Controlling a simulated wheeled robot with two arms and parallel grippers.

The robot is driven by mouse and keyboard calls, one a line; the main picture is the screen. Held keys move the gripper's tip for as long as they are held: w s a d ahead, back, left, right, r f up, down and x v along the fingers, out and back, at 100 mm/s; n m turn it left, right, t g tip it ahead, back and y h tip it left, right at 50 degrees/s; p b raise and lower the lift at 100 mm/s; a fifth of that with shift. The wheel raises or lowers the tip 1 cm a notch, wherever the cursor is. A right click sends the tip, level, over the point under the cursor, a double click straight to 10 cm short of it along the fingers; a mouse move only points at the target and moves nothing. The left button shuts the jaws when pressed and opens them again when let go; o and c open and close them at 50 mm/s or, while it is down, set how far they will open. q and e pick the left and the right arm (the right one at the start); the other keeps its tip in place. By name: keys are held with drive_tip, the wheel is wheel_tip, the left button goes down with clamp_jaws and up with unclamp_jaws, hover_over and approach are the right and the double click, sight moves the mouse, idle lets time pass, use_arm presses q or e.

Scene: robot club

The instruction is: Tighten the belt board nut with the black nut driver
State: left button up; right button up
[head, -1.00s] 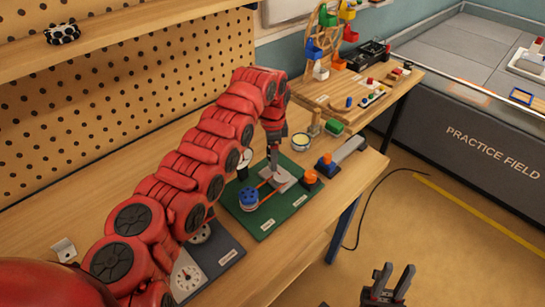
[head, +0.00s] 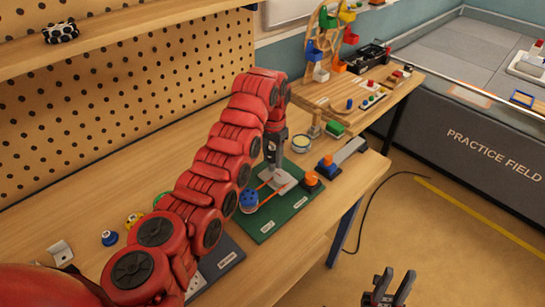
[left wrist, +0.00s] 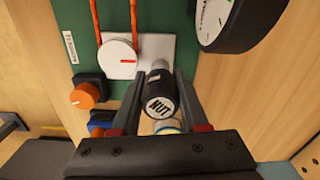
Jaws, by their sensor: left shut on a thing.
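My left gripper (head: 272,163) is over the far part of the green belt board (head: 270,222). It is shut on the black nut driver (left wrist: 159,98), whose cap reads NUT in the left wrist view. The driver's lower end is at the edge of the pale plate (left wrist: 150,52), beside the white round wheel (left wrist: 117,60). The nut is hidden, so I cannot tell whether the driver touches it. An orange belt (head: 266,183) runs from there to the blue pulley (head: 249,200). My right gripper (head: 387,283) is open and empty, away from the bench.
An orange knob (head: 311,178) sits at the board's right side. A round dial gauge (left wrist: 218,22) stands close to the driver. A round tin (head: 301,143) and a blue block with an orange top (head: 328,164) are nearby. The bench front is clear.

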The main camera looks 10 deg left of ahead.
use_arm(q)
clamp_jaws()
drive_tip(key=shift+f+m+b, duration=0.15)
drive_tip(key=shift+m+b, duration=0.25)
drive_tip(key=m+b, duration=0.1)
drive_tip(key=m, duration=0.1)
drive_tip(key=shift+m+b, duration=0.35)
drive_tip(key=shift+m, duration=0.05)
drive_tip(key=m+b, duration=0.1)
drive_tip(key=m, duration=0.1)
drive_tip(key=shift+a+m, duration=0.1)
drive_tip(key=shift+m, duration=0.3)
drive_tip(key=m, duration=0.3)
drive_tip(key=shift+m+b, duration=0.3)
drive_tip(key=shift+b, duration=0.1)
drive_tip(key=m, duration=0.2)
drive_tip(key=shift+m, duration=0.3)
drive_tip(key=o, duration=1)
unclamp_jaws()
